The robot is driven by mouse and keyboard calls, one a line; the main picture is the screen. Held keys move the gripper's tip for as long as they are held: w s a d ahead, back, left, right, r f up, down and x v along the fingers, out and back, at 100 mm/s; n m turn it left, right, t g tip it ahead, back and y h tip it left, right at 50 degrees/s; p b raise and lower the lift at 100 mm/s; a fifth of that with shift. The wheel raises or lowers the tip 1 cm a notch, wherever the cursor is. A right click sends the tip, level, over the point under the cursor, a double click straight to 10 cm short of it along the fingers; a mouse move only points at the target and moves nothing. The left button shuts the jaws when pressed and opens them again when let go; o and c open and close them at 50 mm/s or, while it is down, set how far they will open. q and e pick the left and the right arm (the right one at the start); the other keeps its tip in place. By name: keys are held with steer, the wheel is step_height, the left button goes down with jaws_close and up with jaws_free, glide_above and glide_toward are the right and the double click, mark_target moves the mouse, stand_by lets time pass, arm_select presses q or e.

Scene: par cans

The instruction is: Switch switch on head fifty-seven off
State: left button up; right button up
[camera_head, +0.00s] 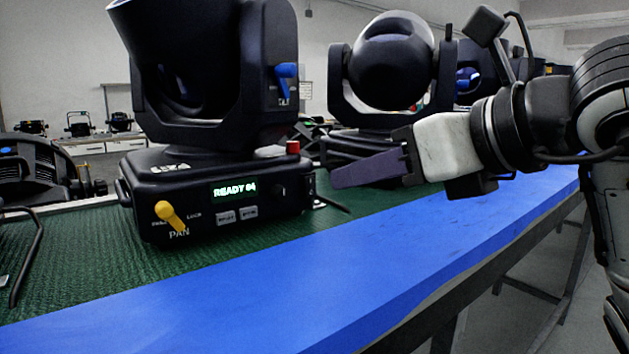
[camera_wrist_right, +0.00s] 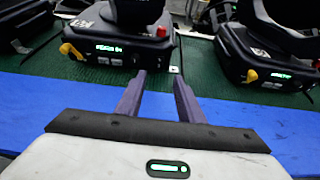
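A black moving head (camera_head: 215,195) stands on the green mat, its lit display (camera_head: 234,189) reading something like "READY 04". It has a yellow PAN lever (camera_head: 170,214), a blue lever (camera_head: 286,71) and a red part (camera_head: 292,147) at its right rear corner. In the right wrist view this head (camera_wrist_right: 118,40) is at upper left. I see no number fifty-seven, and cannot make out a power switch clearly. My right gripper (camera_head: 335,177) is just right of its base, pointing left; in the wrist view (camera_wrist_right: 160,76) its purple fingers are apart and empty. My left gripper is out of view.
A second head (camera_head: 385,75) stands behind my right gripper; a lit head (camera_wrist_right: 270,60) is at right in the wrist view. Another dark fixture (camera_head: 40,175) is at far left. A blue strip (camera_head: 330,270) along the table's front edge is clear.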

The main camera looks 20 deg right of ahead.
mark_target(311, 190)
arm_select(q)
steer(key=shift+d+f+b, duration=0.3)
steer(key=shift+b, duration=0.2)
arm_select(e)
steer(key=x, duration=0.9)
steer(key=shift+a+f, duration=0.1)
steer(key=shift+a, duration=0.05)
jaws_close()
steer(key=shift+f+b, duration=0.15)
steer(key=shift+b, duration=0.15)
steer(key=f+t+b, duration=0.1)
steer(key=b, duration=0.3)
steer(key=shift+s, duration=0.1)
steer(key=t+y+b, duration=0.1)
steer(key=t+b, duration=0.1)
steer(key=b, duration=0.2)
steer(key=shift+b, duration=0.4)
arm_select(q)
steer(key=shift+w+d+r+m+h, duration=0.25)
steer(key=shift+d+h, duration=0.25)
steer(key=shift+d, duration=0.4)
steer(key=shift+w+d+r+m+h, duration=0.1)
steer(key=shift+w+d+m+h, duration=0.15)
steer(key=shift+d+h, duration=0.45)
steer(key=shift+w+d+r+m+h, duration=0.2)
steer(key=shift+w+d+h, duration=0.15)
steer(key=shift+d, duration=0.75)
arm_select(e)
steer(key=shift+r, duration=0.2)
